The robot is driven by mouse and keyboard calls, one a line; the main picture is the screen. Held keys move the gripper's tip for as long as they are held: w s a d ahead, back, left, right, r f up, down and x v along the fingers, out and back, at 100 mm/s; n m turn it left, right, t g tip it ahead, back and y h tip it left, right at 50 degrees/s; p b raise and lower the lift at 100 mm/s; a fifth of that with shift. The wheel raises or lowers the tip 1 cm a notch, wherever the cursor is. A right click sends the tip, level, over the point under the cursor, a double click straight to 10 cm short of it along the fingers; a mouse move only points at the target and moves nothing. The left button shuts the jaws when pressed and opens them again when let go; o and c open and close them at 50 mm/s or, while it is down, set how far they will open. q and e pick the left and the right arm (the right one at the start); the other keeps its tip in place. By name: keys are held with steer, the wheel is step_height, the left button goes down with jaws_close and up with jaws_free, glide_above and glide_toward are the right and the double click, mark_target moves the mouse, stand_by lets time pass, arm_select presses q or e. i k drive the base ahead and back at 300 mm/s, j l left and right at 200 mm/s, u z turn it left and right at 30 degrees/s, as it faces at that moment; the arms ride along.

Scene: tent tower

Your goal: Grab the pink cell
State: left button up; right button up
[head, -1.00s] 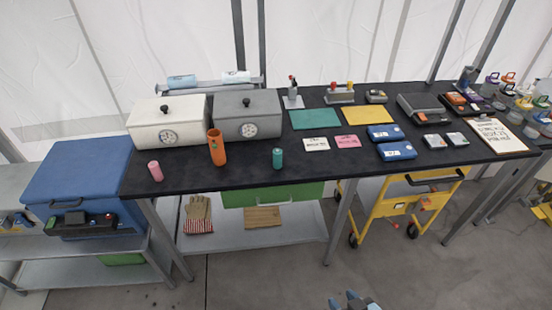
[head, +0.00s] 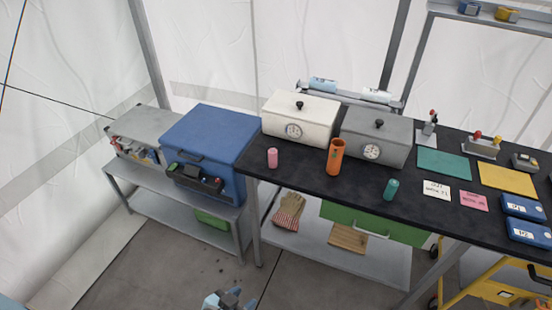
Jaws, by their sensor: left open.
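The pink cell (head: 272,158) is a small upright cylinder on the left end of the black table (head: 310,182), in front of the white box with a dial. My left gripper (head: 229,298) shows at the bottom edge of the head view, low over the floor and well apart from the cell. It is open and appears empty. My right gripper is not in view.
An orange holder (head: 335,157) and a teal cell (head: 391,189) stand right of the pink cell. The white box (head: 299,117) and grey box (head: 376,137) stand behind. A blue cooler (head: 209,140) sits on the lower shelf unit to the left. The floor in front is clear.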

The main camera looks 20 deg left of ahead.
mark_target(271, 153)
steer(key=i+j+z, duration=0.1)
steer(key=j, duration=0.4)
steer(key=i+j, duration=0.2)
steer(key=j, duration=0.3)
steer(key=i+j+z, duration=0.15)
steer(key=j, duration=0.35)
steer(key=i+j+z, duration=0.1)
steer(key=j, duration=0.4)
steer(key=i+j, duration=0.1)
steer(key=j, duration=0.4)
steer(key=i+j+z, duration=0.15)
steer(key=j, duration=0.4)
steer(key=k+l, duration=0.05)
